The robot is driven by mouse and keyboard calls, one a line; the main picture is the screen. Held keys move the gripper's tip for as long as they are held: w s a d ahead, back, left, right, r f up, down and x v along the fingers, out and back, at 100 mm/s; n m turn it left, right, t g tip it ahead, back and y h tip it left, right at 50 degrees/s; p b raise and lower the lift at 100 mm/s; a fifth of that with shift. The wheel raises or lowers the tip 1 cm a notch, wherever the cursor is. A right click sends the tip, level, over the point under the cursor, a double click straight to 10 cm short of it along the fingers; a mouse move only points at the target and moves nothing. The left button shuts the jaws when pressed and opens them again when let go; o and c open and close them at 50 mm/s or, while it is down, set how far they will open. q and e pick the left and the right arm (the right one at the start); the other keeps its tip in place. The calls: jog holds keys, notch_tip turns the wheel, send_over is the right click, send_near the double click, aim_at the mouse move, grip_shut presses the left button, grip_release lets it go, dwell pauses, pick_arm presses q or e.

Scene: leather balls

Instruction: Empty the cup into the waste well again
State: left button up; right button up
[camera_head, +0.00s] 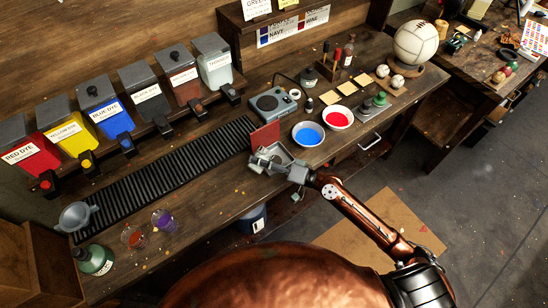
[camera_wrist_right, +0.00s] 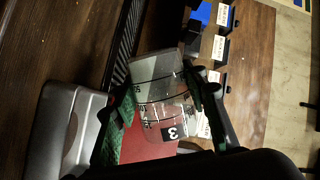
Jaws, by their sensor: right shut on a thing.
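The basin's grey rim (camera_wrist_right: 52,130) is close beside the cup in that view. The cup's exact tilt and whether it is over the basin are unclear. My left gripper is not in view.
A red panel (camera_head: 265,138) stands just behind the basin. Blue (camera_head: 308,134) and red (camera_head: 338,118) bowls are to its right. A black slatted drip tray (camera_head: 165,178) runs left below several dye dispensers. Two other cups (camera_head: 133,237) (camera_head: 163,220) stand at the left front.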

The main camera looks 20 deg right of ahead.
jog(key=shift+w+d+f+m+b, duration=0.1)
jog(key=shift+f+m+b, duration=0.2)
jog(key=shift+m+b, duration=0.5)
dwell(0.4)
jog(key=shift+w+d+r+m+t+y+b, duration=0.35)
jog(key=shift+d+r+m+t+b, duration=0.2)
jog(key=shift+m+b, duration=0.3)
dwell(0.8)
jog(key=shift+w+d+r+m+t, duration=0.15)
jog(key=shift+r+m+t, duration=0.15)
jog(key=shift+m, duration=0.65)
dwell(0.9)
jog(key=shift+f+m+b, duration=0.1)
jog(key=shift+m+b, duration=0.3)
jog(key=shift+b, duration=0.15)
jog(key=shift+c, duration=0.2)
